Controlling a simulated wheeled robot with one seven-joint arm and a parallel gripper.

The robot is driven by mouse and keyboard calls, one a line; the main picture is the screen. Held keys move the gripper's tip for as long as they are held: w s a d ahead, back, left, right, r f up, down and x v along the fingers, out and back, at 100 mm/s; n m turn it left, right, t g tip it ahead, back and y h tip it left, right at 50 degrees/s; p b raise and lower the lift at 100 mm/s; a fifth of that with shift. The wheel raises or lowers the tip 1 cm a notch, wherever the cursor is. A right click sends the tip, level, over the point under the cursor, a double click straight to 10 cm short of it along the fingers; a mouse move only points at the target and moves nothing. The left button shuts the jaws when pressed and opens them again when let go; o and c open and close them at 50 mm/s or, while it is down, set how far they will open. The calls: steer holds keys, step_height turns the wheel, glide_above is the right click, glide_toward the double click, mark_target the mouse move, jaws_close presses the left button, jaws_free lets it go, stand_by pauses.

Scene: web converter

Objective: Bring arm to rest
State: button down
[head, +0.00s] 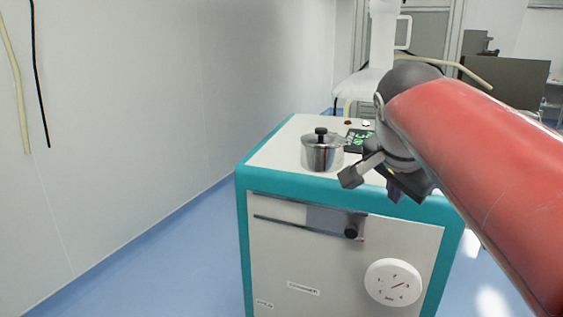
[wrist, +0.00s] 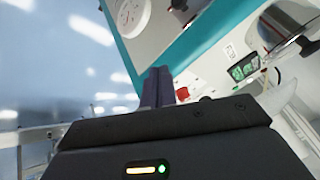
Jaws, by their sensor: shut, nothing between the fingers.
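My red arm (head: 480,165) reaches in from the right in the head view. My gripper (head: 394,193) hangs at its end, in front of the right part of the teal-edged cabinet (head: 275,230). The dark fingers (wrist: 156,88) show in the wrist view, shut together with nothing between them. A metal pot (head: 322,156) with a black lid knob stands on the cabinet top, left of my gripper and apart from it. My wrist hides part of the cabinet top.
A white dial (head: 393,282) and a dark knob (head: 351,231) are on the cabinet front. A green display (head: 357,139) lies behind the pot. A white wall (head: 120,110) stands on the left, with open blue floor (head: 180,260) before it. White equipment (head: 370,85) stands behind.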

steer(key=s+a+f+n+y, duration=0.1)
steer(key=s+a+f+n, duration=0.1)
steer(key=s+f+n, duration=0.3)
steer(key=s+a+f+n+g+y, duration=0.1)
steer(key=s+f+n+y, duration=0.1)
steer(key=s+f+n, duration=0.4)
steer(key=s+f, duration=0.5)
steer(key=f, duration=0.5)
steer(key=shift+s+a+f+n, duration=0.15)
steer(key=shift+a+f+n, duration=0.15)
steer(key=shift+a+f, duration=0.05)
